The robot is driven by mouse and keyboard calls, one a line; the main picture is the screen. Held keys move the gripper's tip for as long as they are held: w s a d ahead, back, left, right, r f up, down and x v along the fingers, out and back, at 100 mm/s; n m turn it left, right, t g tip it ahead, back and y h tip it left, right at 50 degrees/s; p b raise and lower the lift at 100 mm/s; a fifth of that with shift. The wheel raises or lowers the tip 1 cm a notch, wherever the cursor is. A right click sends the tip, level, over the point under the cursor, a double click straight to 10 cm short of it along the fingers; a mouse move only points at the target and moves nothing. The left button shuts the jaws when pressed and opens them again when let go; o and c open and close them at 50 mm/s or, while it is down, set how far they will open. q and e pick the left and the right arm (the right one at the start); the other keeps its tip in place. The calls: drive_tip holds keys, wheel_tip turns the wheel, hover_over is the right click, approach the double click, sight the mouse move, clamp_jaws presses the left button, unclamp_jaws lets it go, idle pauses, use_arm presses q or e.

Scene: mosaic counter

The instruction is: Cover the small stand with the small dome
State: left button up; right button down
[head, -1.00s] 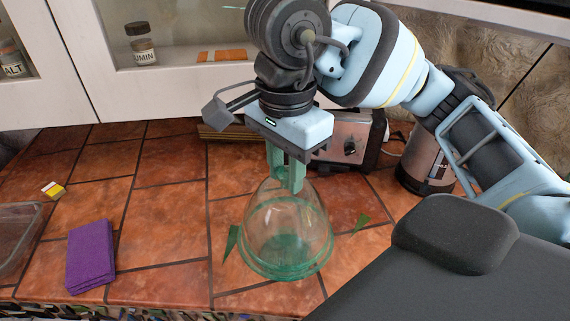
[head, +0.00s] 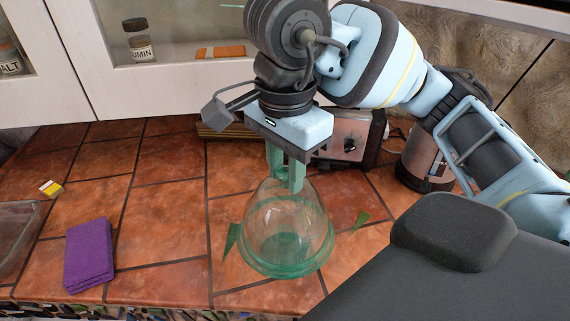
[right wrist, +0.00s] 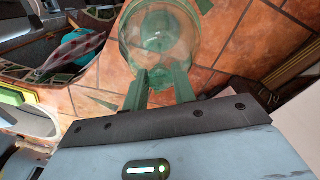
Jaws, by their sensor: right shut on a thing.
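The small dome (head: 258,215) is clear glass with a green rim. It stands upright, rim down, at the counter's front part in the head view, and its glass also shows in the right wrist view (right wrist: 185,50). My right gripper (head: 287,186) points down from above and is shut on the dome's top. A green round shape, likely the small stand (head: 287,245), shows through the glass inside the rim. I cannot tell whether the rim touches the counter. My left gripper is not in view.
Pointed green pieces lie left (head: 232,239) and right (head: 361,219) of the dome. A folded purple cloth (head: 89,253) and a clear tray (head: 15,235) are at the left. A toaster-like appliance (head: 350,140) and a dark canister (head: 425,160) stand behind.

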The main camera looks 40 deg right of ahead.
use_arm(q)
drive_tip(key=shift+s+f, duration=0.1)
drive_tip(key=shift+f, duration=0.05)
use_arm(e)
drive_tip(key=shift+f, duration=0.15)
drive_tip(key=c, duration=1.1)
unclamp_jaws()
drive_tip(key=shift+o, duration=0.2)
wheel_tip(320, 180, up, 7)
drive_tip(key=shift+p, duration=0.65)
drive_tip(key=shift+r, duration=0.45)
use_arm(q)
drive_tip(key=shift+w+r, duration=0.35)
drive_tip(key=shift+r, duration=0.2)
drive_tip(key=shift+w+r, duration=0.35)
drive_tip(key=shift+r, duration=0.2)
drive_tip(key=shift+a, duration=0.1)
